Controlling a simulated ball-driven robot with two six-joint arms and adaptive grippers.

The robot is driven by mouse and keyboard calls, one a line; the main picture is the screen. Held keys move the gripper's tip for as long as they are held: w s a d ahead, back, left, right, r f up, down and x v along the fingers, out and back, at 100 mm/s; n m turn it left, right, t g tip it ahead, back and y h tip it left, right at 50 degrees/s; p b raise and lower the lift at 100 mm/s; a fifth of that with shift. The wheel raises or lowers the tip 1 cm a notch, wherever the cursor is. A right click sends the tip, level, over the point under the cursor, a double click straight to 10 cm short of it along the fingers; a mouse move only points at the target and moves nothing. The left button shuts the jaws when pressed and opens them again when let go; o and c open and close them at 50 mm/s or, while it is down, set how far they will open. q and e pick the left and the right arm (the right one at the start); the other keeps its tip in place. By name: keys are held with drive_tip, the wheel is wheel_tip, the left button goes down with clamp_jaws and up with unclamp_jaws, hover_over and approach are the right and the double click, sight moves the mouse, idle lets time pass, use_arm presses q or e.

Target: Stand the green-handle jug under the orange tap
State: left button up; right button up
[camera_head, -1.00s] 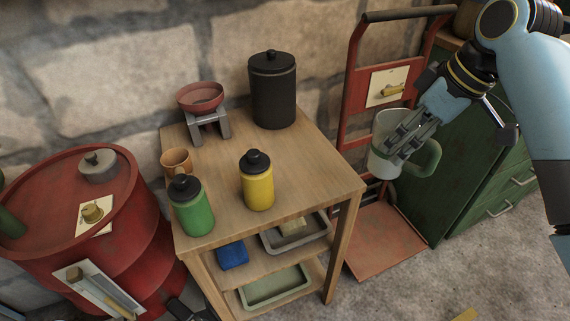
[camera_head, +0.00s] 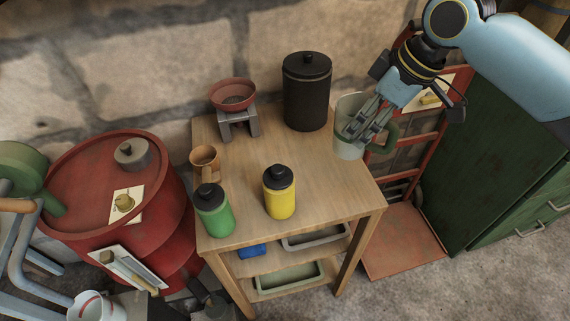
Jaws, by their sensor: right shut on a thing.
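The green-handle jug (camera_head: 348,151) is a pale, see-through jug with a green handle (camera_head: 386,138) on its right side. It is upright at the right rear edge of the wooden table, right of the black canister. I cannot tell whether its base touches the tabletop. My right gripper (camera_head: 360,129) is shut on the jug, with its fingers across the front of it. I cannot make out an orange tap for certain. My left gripper is not in view.
The wooden table (camera_head: 335,189) bears a black canister (camera_head: 307,96), a red bowl on a grey stand (camera_head: 239,122), an orange-brown mug (camera_head: 205,159), a green bottle (camera_head: 215,215) and a yellow bottle (camera_head: 280,198). A red drum (camera_head: 80,170) stands left. The tabletop's right middle is clear.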

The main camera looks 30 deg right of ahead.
drive_tip(key=shift+s+d+r, duration=0.2)
drive_tip(key=shift+s+r, duration=0.25)
drive_tip(key=shift+w+a+f, duration=0.2)
drive_tip(key=shift+w, duration=0.05)
use_arm(q)
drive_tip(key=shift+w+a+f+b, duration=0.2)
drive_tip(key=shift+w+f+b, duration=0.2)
drive_tip(key=shift+b, duration=0.35)
use_arm(e)
drive_tip(key=shift+w+a+f, duration=0.6)
drive_tip(key=shift+w+f, duration=1.1)
drive_tip(key=shift+f, duration=0.1)
drive_tip(key=shift+w+a+f, duration=0.65)
drive_tip(key=shift+w+f, duration=1)
drive_tip(key=shift+f, duration=0.2)
drive_tip(key=shift+w+a+f, duration=0.6)
drive_tip(key=shift+w+f, duration=1.1)
drive_tip(key=shift+f, duration=0.1)
drive_tip(key=shift+f, duration=0.1)
drive_tip(key=shift+f, duration=0.15)
drive_tip(key=o, duration=1.3)
